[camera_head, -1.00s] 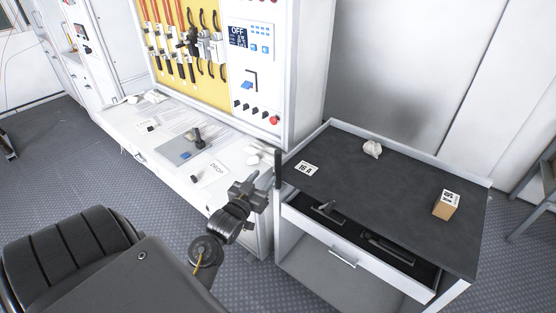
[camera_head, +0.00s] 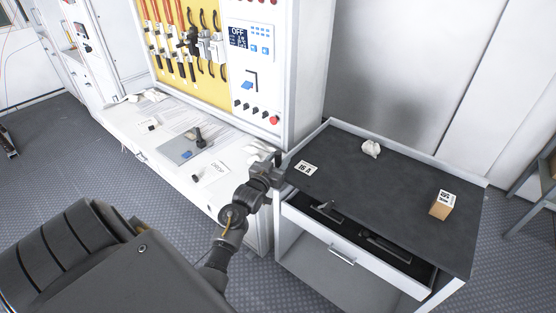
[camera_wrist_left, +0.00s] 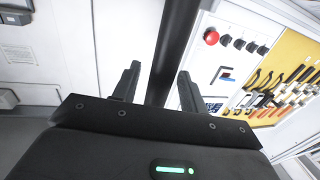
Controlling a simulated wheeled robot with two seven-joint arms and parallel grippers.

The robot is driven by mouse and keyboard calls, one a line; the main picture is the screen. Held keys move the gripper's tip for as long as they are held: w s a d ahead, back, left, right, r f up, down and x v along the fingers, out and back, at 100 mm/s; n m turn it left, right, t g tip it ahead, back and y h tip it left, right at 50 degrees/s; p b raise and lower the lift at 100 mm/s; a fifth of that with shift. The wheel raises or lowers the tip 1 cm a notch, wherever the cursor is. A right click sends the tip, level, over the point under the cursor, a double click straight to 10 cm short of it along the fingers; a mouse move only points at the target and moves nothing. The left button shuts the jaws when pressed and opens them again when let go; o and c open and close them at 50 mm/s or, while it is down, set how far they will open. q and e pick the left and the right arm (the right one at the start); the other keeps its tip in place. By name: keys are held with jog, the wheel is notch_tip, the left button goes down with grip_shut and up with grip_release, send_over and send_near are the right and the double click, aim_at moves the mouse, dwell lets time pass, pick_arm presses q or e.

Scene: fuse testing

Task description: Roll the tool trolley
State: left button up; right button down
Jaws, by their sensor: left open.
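The tool trolley (camera_head: 390,190) stands at the right, with a dark top and an open drawer (camera_head: 345,239) at its front. Its upright black handle (camera_head: 278,158) rises at the left end of the top. My left gripper (camera_head: 273,172) is at this handle. In the left wrist view the black handle bar (camera_wrist_left: 178,40) runs between the two fingers of my left gripper (camera_wrist_left: 158,80). The fingers are apart, one on each side of the bar; I cannot tell whether either touches it. My right gripper is not in view.
A small box (camera_head: 441,205), a white crumpled piece (camera_head: 371,148) and a label (camera_head: 306,168) lie on the trolley top. A white bench (camera_head: 120,120) with a test panel (camera_head: 255,70) stands close on the trolley's left. The floor (camera_head: 120,180) before the bench is clear.

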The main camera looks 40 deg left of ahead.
pick_arm(q)
grip_shut()
